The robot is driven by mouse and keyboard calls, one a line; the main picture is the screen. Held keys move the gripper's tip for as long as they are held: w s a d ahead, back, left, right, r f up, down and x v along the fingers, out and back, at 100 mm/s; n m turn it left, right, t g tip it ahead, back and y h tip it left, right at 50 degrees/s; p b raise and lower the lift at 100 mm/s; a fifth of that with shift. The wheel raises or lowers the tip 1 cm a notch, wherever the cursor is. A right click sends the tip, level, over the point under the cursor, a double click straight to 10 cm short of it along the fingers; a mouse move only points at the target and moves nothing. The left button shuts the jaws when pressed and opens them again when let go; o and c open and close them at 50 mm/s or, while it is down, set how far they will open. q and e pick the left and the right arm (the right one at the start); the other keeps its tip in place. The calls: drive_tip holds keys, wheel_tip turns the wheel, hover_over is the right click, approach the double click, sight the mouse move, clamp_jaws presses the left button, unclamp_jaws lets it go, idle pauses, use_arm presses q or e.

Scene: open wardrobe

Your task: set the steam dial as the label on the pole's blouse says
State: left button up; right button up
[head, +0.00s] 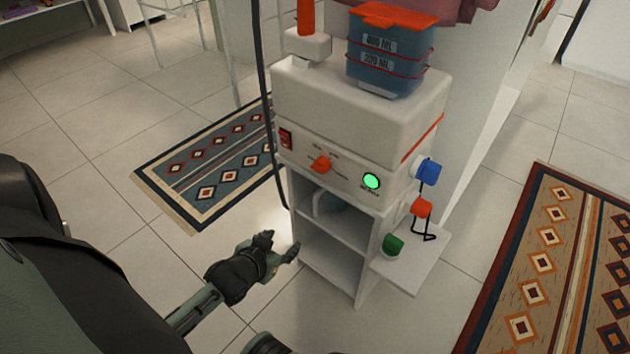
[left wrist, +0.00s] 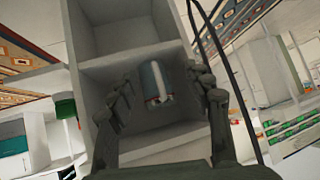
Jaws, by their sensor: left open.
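The steam dial is an orange knob (head: 321,165) on the front panel of the white steamer (head: 345,125). Small marks surround it, too small to read. A pink cloth (head: 460,9), perhaps the blouse, shows at the top edge of the head view; no label is visible on it. My left gripper (head: 283,243) is open, low at the left front of the stand and well below the dial. In the left wrist view its fingers (left wrist: 165,88) are spread before an open compartment holding a pale blue-grey rounded object (left wrist: 156,82).
A red switch (head: 286,138) and a lit green light (head: 371,181) flank the dial. A blue tank (head: 388,58) stands on top. Blue (head: 428,171), orange (head: 420,208) and green (head: 393,244) knobs are at the right side. A dark hose hangs at the left.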

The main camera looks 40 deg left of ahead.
use_arm(q)
wheel_tip(320, 180, up, 9)
drive_tip(key=w+t+b, duration=0.2)
drive_tip(key=w+t, duration=0.1)
drive_tip(key=t, duration=0.2)
drive_tip(key=m+t+h+b, duration=0.2)
drive_tip(key=t+h, duration=0.1)
drive_tip(key=h, duration=0.1)
approach(316, 171)
drive_tip(key=w, duration=0.9)
drive_tip(key=shift+w+d, duration=0.3)
drive_tip(key=shift+d, duration=0.1)
use_arm(e)
drive_tip(key=w+a+r+t, duration=0.1)
drive_tip(key=r, duration=0.4)
drive_tip(key=a+r+t+y, duration=0.1)
drive_tip(key=a+r+t, duration=0.1)
drive_tip(key=r, duration=0.3)
drive_tip(key=shift+w+a+r, duration=0.25)
drive_tip(key=shift+w+a, duration=0.05)
drive_tip(key=shift+w, duration=0.1)
